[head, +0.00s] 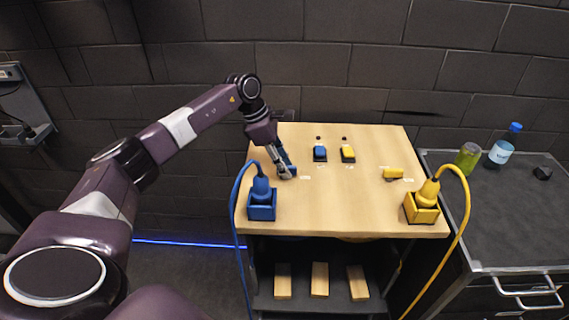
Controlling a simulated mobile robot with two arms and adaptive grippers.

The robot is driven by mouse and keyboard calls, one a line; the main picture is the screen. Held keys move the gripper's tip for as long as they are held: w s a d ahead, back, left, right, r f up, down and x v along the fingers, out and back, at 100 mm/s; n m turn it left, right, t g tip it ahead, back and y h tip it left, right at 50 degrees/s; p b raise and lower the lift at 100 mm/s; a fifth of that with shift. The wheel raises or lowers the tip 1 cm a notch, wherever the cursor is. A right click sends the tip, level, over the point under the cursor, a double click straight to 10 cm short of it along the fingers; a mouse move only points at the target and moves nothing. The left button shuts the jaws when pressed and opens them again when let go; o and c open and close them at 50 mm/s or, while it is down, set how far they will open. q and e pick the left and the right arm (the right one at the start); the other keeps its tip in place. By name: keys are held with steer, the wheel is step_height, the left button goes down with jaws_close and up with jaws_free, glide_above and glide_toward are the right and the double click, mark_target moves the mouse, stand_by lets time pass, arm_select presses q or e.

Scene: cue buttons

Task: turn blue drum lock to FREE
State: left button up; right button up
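My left gripper (289,173) reaches down over the left part of the wooden tabletop (330,205), fingers pointing down. Its fingers are small and partly seen from behind, so I cannot tell whether they are open or shut. The blue drum lock does not show clearly; the spot under the gripper is hidden by it. A small white label (305,178) lies just right of the fingertips, too small to read. On the right, a yellow handle-like piece (393,173) sits on the table with a small label beside it. My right gripper is not in view.
A blue switch (320,153) and a yellow switch (348,153) stand at the back middle. Blue (262,212) and yellow (421,215) boxes hold corded plugs at the front corners. A dark cabinet (510,215) with bottles adjoins on the right. The table's front middle is clear.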

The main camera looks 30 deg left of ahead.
arm_select(q)
jaws_close()
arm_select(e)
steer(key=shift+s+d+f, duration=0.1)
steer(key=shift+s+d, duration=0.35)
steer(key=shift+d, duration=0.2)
